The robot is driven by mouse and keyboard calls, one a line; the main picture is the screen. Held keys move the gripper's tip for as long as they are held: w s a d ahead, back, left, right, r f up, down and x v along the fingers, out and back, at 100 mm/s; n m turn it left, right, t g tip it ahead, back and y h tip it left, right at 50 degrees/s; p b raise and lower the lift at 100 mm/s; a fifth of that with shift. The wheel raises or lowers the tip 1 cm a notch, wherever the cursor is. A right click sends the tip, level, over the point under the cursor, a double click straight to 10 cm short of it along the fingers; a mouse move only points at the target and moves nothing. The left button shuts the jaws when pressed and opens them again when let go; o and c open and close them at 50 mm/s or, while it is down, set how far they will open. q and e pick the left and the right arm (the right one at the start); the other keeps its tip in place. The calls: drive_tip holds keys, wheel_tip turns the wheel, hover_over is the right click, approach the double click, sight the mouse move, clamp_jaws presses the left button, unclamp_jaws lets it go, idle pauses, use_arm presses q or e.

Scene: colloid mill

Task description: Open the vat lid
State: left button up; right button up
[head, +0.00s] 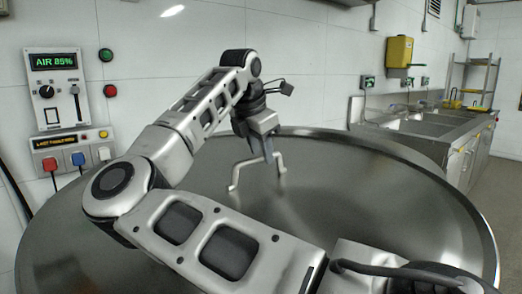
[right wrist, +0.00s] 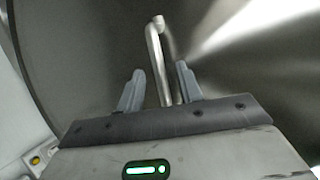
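The vat lid (head: 340,210) is a wide, round, shiny metal disc filling the middle of the head view, lying closed. Its bent bar handle (head: 236,174) stands up from the lid. My right gripper (head: 271,158) points down at the handle's right part. In the right wrist view the two fingers of my right gripper (right wrist: 160,70) are apart, with the handle (right wrist: 155,45) running between them and gaps showing on both sides. Part of the handle is hidden behind the gripper. My left gripper is not in view.
A control panel (head: 56,88) with a knob and lever hangs on the left wall, above a box of coloured plugs (head: 75,150). Green and red buttons sit beside it. A metal sink counter (head: 425,125) stands at the right, with a yellow dispenser (head: 399,52) above.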

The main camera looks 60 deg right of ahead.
drive_tip(key=v, duration=1.5)
drive_tip(key=shift+r+p, duration=0.2)
drive_tip(key=shift+p, duration=0.2)
